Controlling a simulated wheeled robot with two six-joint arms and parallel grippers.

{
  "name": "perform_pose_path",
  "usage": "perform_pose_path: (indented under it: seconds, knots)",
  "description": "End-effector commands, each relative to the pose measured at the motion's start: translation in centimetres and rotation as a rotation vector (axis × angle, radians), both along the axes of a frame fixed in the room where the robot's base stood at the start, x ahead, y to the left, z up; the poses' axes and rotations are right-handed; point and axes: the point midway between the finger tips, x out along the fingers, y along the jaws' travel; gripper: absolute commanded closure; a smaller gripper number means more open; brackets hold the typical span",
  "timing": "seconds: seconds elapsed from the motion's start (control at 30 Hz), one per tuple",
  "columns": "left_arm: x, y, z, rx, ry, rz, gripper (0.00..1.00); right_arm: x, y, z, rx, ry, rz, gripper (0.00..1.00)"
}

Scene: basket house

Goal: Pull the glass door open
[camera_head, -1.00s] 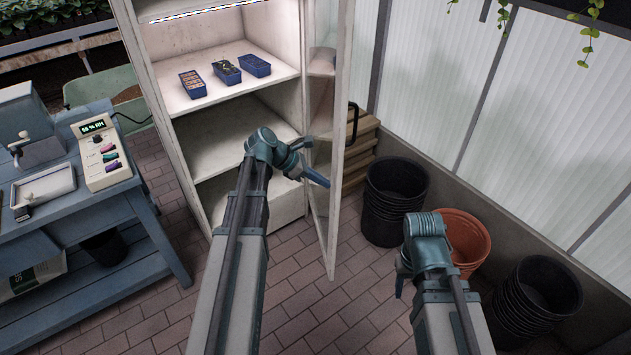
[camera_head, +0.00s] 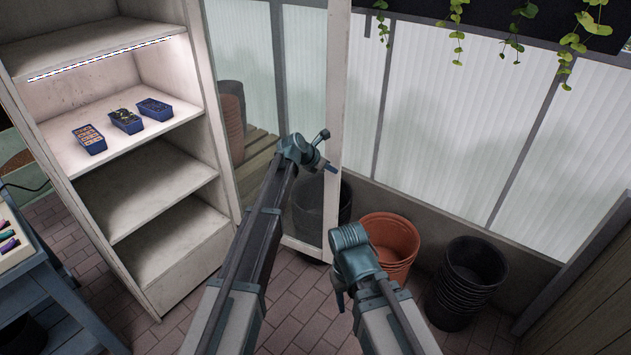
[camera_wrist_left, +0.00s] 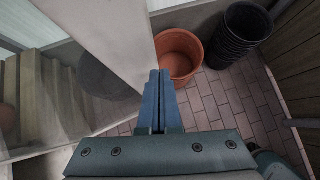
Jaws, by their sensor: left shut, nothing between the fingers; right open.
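The glass door (camera_head: 335,95) of the white cabinet stands wide open, swung out to the right of the shelves. Its pale free edge stile is upright, and pots and crates show through the pane. My left gripper (camera_head: 328,166) is shut and empty, at the inner side of that stile. In the left wrist view the shut fingers (camera_wrist_left: 158,80) are close beside the door's stile (camera_wrist_left: 108,38); I cannot tell if they touch. The door handle is not visible. My right gripper (camera_head: 341,300) is open and empty, low at the right, apart from the door.
The white cabinet (camera_head: 150,190) holds several shelves, with blue trays (camera_head: 127,121) on an upper one. A terracotta pot (camera_head: 392,240) and stacked black pots (camera_head: 470,275) stand right of the door. A blue workbench (camera_head: 60,300) is at the left. Brick floor lies between.

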Motion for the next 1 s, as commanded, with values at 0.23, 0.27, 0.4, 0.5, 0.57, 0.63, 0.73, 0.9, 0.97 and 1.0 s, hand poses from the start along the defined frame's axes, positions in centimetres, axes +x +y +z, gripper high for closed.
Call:
perform_pose_path:
  seconds: [0.23,0.27,0.4,0.5,0.57,0.63,0.73,0.9,0.97,1.0]
  knots:
    - [2.5,-1.3,0.0,0.0,-0.001,-0.001,1.0,0.0,0.0,0.0,0.0,0.0,0.0,0.5]
    - [2.6,-1.4,0.0,0.0,-0.001,-0.001,1.0,0.0,0.0,0.0,0.0,0.0,0.0,0.5]
    - [2.8,-1.5,0.0,0.0,-0.001,-0.001,1.0,0.0,0.0,0.0,0.0,0.0,0.0,0.5]
    - [2.8,-1.5,0.0,0.0,-0.001,-0.001,1.0,0.0,0.0,0.0,0.0,0.0,0.0,0.5]
    - [2.7,-1.5,0.0,0.0,-0.001,-0.001,1.0,0.0,0.0,0.0,0.0,0.0,0.0,0.5]
    - [2.7,-1.5,0.0,0.0,-0.001,-0.001,1.0,0.0,0.0,0.0,0.0,0.0,0.0,0.5]
    - [2.7,-1.5,0.0,0.0,-0.001,-0.001,1.0,0.0,0.0,0.0,0.0,0.0,0.0,0.5]
    - [2.3,-1.2,0.0,0.0,0.0,0.0,1.0,0.0,0.0,0.0,0.0,0.0,0.0,0.5]
    - [2.0,-0.9,0.0,0.0,0.0,0.0,1.0,0.0,0.0,0.0,0.0,0.0,0.0,0.5]
    - [1.6,-0.6,0.0,0.0,0.0,0.0,1.0,0.0,0.0,0.0,0.0,0.0,0.0,0.5]
